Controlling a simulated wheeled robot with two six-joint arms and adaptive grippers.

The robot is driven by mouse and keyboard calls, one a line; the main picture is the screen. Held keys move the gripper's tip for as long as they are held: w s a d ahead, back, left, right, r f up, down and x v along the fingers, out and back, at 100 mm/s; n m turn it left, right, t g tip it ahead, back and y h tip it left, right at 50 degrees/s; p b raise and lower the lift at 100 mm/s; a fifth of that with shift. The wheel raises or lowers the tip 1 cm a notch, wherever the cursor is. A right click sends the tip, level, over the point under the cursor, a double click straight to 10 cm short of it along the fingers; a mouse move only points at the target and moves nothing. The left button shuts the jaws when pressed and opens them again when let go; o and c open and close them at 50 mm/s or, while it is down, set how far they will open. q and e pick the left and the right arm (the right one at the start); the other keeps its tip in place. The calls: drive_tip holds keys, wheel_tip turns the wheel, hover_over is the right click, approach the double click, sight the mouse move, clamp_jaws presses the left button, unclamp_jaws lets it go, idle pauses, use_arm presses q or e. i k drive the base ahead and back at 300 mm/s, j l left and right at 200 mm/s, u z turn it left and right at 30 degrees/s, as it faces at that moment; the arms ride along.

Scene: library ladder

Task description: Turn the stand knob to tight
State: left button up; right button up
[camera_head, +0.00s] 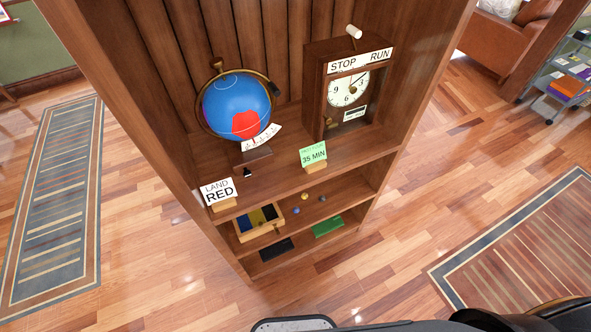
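A blue globe (228,98) with a red patch stands on the upper shelf of a wooden bookcase, in a dark ring. Its wooden stand base (257,154) has a white scale card (262,137) with a pointer. A small black knob-like piece (248,173) with a pale mark sits on the shelf just in front of the base. A dark knob (274,89) is on the right of the ring. I cannot tell which of these is the stand knob, nor its setting. Neither of my grippers is in view.
A clock (349,88) marked STOP and RUN stands right of the globe. A LAND RED card (218,192) and a green 35 MIN card (313,153) stand at the shelf's front. Below are an open divided drawer (281,226) and small balls. The floor around is mostly clear.

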sight(246, 174)
drive_tip(key=j+z, duration=0.35)
drive_tip(key=j, duration=0.2)
drive_tip(key=j+z, duration=0.35)
drive_tip(key=j, duration=0.25)
drive_tip(key=k+j+z, duration=0.1)
drive_tip(key=j+z, duration=0.25)
drive_tip(key=j, duration=0.5)
drive_tip(key=k+j, duration=0.1)
drive_tip(key=j, duration=0.2)
